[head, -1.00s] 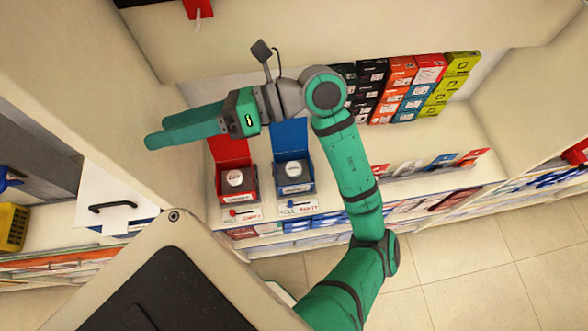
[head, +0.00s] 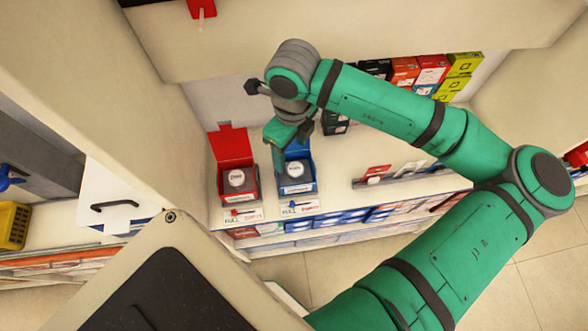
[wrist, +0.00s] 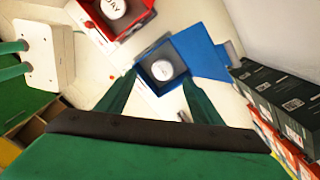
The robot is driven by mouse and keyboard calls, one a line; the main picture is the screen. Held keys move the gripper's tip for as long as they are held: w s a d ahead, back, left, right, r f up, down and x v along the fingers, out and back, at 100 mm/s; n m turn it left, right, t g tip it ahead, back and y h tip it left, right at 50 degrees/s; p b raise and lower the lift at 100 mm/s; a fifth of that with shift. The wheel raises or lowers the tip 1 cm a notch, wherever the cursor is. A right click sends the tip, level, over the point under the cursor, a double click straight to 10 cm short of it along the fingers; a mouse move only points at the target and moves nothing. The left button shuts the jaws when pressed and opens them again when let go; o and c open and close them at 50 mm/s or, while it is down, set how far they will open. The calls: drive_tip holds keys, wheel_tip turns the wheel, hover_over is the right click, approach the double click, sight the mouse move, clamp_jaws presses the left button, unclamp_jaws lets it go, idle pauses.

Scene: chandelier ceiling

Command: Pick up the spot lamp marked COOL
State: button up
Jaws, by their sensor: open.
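A round white-topped spot lamp (head: 294,170) sits in an open blue box (head: 309,183) on the shelf counter. A similar lamp (head: 236,177) sits in an open red box (head: 222,196) to its left. The wrist view shows the blue-box lamp (wrist: 162,70) and the red-box lamp (wrist: 113,8). The lettering on both tops is too small or tilted to read surely. My gripper (head: 285,158) is open and empty, pointing down over the blue box. In the wrist view its two green fingers (wrist: 160,78) straddle the view of the blue-box lamp, apparently still above it.
Stacked black, orange, red and yellow-green boxes (head: 433,72) stand at the back right. Small cards (head: 378,172) stand on the counter right of the blue box. A wall (head: 120,110) rises close on the left. A shelf panel (head: 400,30) overhangs behind.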

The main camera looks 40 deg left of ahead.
drive_tip(key=shift+w+d+f, duration=0.2)
drive_tip(key=shift+w+f, duration=0.05)
hover_over(296, 168)
drive_tip(key=f, duration=0.5)
drive_tip(key=shift+s+a, duration=0.2)
drive_tip(key=shift+w+d+f, duration=0.1)
drive_tip(key=shift+f, duration=1.25)
drive_tip(key=shift+w+d+f, duration=0.1)
drive_tip(key=shift+f, duration=1.25)
drive_tip(key=c, duration=1.2)
